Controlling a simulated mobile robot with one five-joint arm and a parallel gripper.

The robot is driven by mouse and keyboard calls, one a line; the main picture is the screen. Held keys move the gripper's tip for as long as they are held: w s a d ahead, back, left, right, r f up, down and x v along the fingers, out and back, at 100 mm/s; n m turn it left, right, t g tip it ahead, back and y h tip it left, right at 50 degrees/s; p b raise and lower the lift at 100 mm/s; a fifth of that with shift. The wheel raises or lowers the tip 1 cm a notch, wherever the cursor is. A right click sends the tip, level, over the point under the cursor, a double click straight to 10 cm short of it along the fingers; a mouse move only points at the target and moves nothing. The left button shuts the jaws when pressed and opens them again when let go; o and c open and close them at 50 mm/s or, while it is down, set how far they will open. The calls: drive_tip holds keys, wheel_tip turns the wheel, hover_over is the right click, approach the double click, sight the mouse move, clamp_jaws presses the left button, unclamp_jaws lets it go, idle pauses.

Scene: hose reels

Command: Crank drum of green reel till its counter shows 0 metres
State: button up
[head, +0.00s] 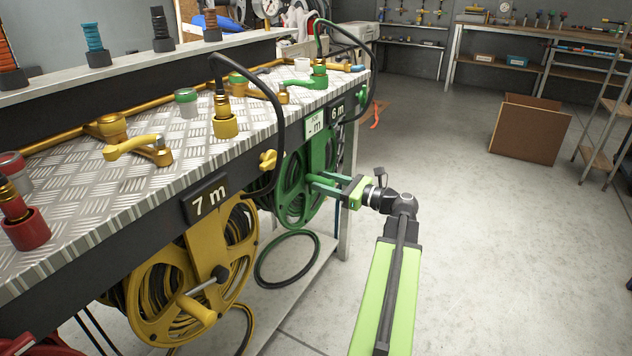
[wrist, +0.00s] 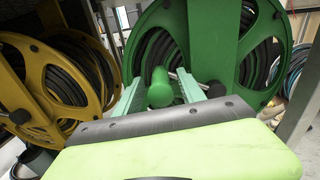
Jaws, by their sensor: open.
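The green reel (head: 291,190) hangs under the bench edge, and it fills the middle of the wrist view (wrist: 207,30). Its black counter (head: 338,112) reads 6 m. My gripper (head: 318,184) is at the front of the green reel. In the wrist view, its two pale green fingers (wrist: 158,92) are open, one on each side of the green crank handle (wrist: 160,88). The handle's rounded end points at the camera between them. I cannot tell whether either finger touches it. In the head view the fingers largely hide the handle.
A pale plate (head: 314,123) beside the counter shows a dash and m. The yellow reel (head: 165,285) with its 7 m counter (head: 208,199) hangs to the left. A cardboard box (head: 527,130) stands on open floor at right.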

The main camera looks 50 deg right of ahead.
sight(307, 176)
drive_tip(key=shift+x, duration=1.5)
clamp_jaws()
drive_tip(key=shift+a, duration=0.45)
drive_tip(key=shift+d+r, duration=0.1)
drive_tip(key=shift+d, duration=0.2)
